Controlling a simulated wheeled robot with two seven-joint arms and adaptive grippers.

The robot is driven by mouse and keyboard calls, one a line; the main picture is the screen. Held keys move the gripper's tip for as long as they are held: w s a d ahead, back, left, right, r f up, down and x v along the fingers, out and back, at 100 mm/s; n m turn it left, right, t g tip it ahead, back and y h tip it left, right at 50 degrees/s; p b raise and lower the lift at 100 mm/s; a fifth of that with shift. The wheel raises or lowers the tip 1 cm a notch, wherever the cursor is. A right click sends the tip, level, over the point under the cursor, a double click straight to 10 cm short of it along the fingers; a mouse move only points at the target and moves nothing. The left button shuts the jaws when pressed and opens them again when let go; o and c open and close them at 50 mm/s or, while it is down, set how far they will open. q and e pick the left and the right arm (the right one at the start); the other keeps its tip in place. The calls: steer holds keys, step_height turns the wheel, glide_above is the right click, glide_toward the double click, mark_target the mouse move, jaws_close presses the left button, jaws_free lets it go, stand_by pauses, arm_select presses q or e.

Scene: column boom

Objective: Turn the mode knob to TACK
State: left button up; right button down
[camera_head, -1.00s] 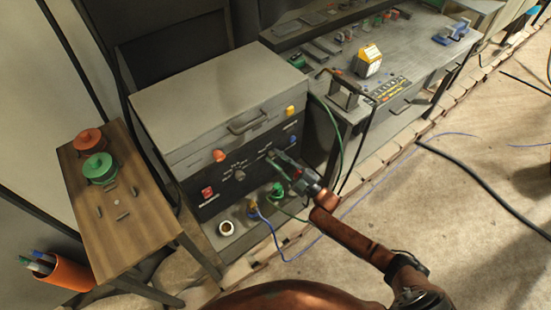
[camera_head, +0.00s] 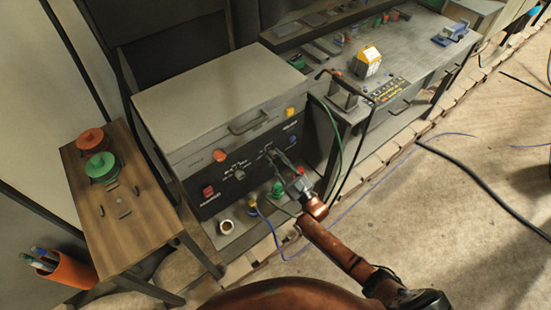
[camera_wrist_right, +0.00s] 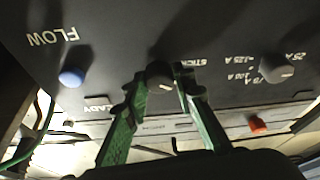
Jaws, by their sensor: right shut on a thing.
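The mode knob (camera_wrist_right: 160,75) is a dark round knob on the black front panel of the grey machine (camera_head: 212,110). In the right wrist view, the fingers of my right gripper (camera_wrist_right: 160,82) stand on both sides of it and are shut on it. The panel lettering appears upside down there, with "STICK" just right of the knob. I cannot read a TACK label or tell the pointer's exact direction. In the head view my right gripper (camera_head: 278,162) reaches the panel's right half and hides the knob. My left gripper is not in view.
A current knob with ampere marks (camera_wrist_right: 275,68) and a blue FLOW knob (camera_wrist_right: 72,77) flank the mode knob. A red button (camera_head: 208,191) and an orange knob (camera_head: 220,155) are further left. A wooden table (camera_head: 135,225) stands left; cables lie on the floor.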

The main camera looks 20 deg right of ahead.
steer(key=shift+m+t+h+p, duration=0.35)
steer(key=shift+m+h, duration=0.35)
steer(key=shift+m, duration=0.8)
steer(key=c, duration=1.6)
jaws_free()
steer(key=v, duration=1.2)
